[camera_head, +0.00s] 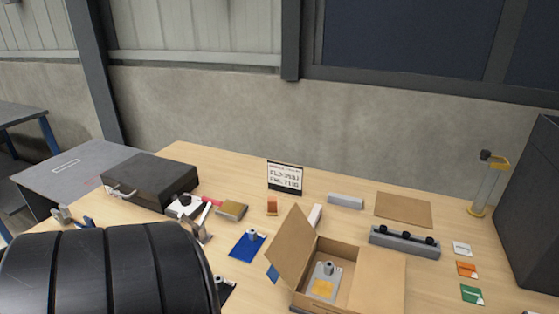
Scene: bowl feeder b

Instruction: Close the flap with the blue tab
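An open cardboard box (345,300) stands at the front of the table, its lower part cut off by the frame. Its left flap (291,247) stands up and leans outward. A small blue tab (272,274) shows at the lower left edge of this flap. The right flap (378,283) lies open to the right. Inside the box is a grey part (324,276) with a round knob and a yellow-orange label. Neither of my grippers can be made out.
A large black ribbed shape (105,270), perhaps my arm, covers the lower left. Behind the box are a blue plate (247,246), a grey bar with black knobs (404,242), a brown sheet (403,210) and a small sign (285,177). Coloured cards (467,269) lie right.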

